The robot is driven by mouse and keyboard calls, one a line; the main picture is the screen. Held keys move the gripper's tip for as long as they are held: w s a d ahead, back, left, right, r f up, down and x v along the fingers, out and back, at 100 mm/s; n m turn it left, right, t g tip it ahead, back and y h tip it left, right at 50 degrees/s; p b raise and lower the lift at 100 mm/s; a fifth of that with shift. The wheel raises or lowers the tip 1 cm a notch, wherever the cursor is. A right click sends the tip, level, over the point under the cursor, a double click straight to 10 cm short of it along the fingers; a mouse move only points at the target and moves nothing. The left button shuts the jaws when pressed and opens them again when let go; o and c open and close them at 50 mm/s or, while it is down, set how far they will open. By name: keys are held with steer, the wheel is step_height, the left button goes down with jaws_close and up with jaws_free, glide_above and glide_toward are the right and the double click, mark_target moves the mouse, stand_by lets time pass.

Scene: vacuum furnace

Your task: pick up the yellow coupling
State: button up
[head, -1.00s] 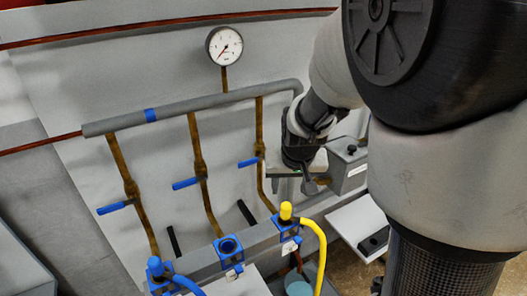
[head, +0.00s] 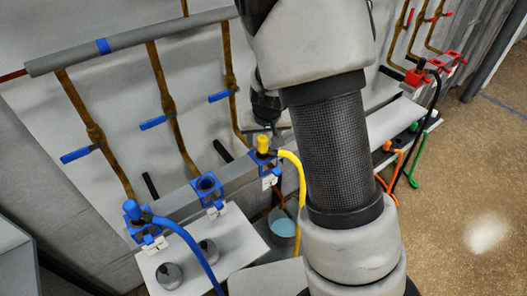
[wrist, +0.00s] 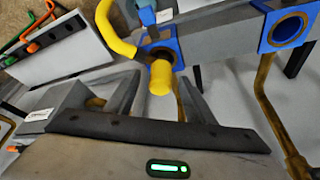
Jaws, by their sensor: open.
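The yellow coupling (head: 263,144) sits upright in the right-hand blue holder (head: 262,160) on the grey rail, with a yellow hose curving from it to the right and down. In the wrist view the yellow coupling (wrist: 160,78) shows end-on between the spread dark fingers of my gripper (wrist: 160,92). The fingers are open and nothing is gripped; I cannot tell how far the coupling reaches between them. In the head view my gripper is mostly hidden behind my arm, close behind the coupling.
An empty blue holder (head: 207,186) is left of the coupling, then a blue coupling (head: 133,210) with a blue hose. Brown pipes with blue handles (head: 153,123) stand behind. A bucket (head: 283,226) is below the yellow hose. Orange and green hoses (head: 418,165) hang at right.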

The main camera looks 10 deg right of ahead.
steer(key=shift+w+f, duration=0.25)
steer(key=shift+f, duration=0.4)
jaws_close()
steer(key=shift+r, duration=0.1)
step_height(320, 180, up, 8)
steer(key=shift+r+p, duration=0.25)
steer(key=shift+p, duration=0.85)
steer(key=s+r+n+p, duration=0.1)
steer(key=s, duration=0.7)
steer(key=shift+r, duration=0.35)
